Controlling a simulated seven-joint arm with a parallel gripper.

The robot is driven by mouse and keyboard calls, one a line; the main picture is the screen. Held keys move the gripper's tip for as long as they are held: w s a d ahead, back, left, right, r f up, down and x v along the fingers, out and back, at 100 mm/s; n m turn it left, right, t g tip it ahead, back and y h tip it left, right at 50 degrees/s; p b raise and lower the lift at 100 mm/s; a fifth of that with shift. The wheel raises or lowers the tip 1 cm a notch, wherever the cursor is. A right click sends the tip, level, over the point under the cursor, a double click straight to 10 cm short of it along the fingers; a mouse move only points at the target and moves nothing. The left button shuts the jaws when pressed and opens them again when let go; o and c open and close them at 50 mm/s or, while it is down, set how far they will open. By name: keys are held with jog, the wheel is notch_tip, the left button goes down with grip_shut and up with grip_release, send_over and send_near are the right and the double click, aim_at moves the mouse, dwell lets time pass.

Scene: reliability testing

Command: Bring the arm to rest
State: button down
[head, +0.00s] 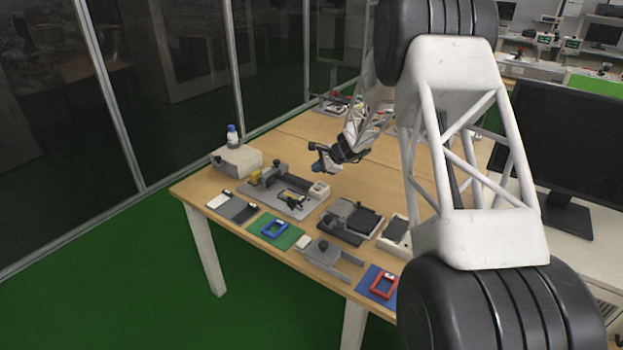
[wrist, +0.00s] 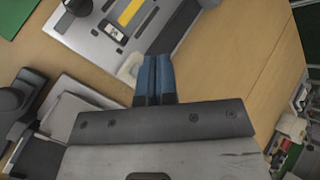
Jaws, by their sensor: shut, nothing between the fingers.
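My gripper (head: 322,160) is held above the wooden table (head: 300,131), over its middle part, past the row of fixtures. In the wrist view its blue fingers (wrist: 155,80) are together, with nothing between them. A grey plate fixture with a yellow part (wrist: 130,14) lies below and beyond the fingertips in the wrist view. My arm's large white and black links cover the right half of the head view and hide part of the table.
A white box (head: 237,160) with a blue-capped bottle (head: 232,136) stands at the table's left corner. A green mat with a blue frame (head: 273,229) and a blue mat with a red frame (head: 384,285) lie along the near edge. A monitor (head: 580,140) stands at right.

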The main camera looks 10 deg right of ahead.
jog(key=s+a+r+n+g+h, duration=0.15)
jog(key=s+r+n, duration=0.25)
jog(key=s+r, duration=0.85)
jog(key=s+a+r+n+g+h, duration=0.1)
jog(key=s+a+r+n, duration=0.25)
jog(key=s+r, duration=0.9)
jog(key=s+d+n+h, duration=0.1)
jog(key=s+n, duration=0.3)
jog(key=s, duration=1.5)
jog(key=s+d+f+n+h, duration=0.1)
jog(key=s+n+h, duration=0.3)
jog(key=s, duration=1.4)
jog(key=shift+s+d, duration=0.35)
jog(key=shift+d, duration=0.25)
jog(key=shift+f+h, duration=0.1)
jog(key=shift+h, duration=0.15)
